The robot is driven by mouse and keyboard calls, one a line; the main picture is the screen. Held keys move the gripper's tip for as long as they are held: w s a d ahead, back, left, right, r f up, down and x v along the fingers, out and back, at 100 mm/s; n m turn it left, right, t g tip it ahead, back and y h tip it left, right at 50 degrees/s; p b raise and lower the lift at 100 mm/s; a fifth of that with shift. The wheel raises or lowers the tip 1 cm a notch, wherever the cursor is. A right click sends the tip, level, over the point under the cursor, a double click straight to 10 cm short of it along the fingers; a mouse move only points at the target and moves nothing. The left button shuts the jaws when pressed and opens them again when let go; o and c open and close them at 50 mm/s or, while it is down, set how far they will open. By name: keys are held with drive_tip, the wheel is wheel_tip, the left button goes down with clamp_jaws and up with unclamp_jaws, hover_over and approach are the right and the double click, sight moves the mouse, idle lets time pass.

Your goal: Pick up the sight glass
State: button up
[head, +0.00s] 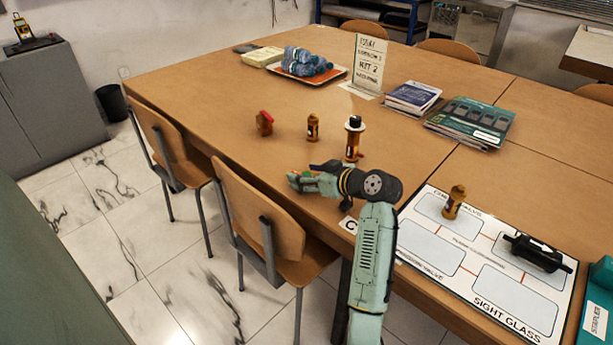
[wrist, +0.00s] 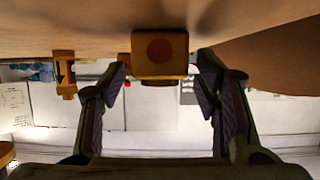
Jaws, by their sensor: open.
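My gripper (head: 306,178) is low over the near edge of the table in the head view. In the wrist view the two dark fingers of my gripper (wrist: 163,72) stand apart. Between their tips is a brass-yellow block with a round reddish face and a short stub, which looks like the sight glass (wrist: 160,46). A gap shows on each side of it, so the fingers do not appear to touch it. In the head view it is mostly hidden by my gripper. The name SIGHT GLASS is printed on the white mat (head: 411,263), beside an empty outlined space.
A brass fitting (head: 312,128), a red-handled part (head: 264,123) and a black-topped brass part (head: 354,139) stand beyond my gripper. The mat holds a brass piece (head: 454,203) and a black cylinder (head: 538,253). Chairs (head: 268,228) stand against the near edge.

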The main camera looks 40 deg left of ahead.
drive_tip(key=shift+c, duration=0.2)
clamp_jaws()
idle(0.6)
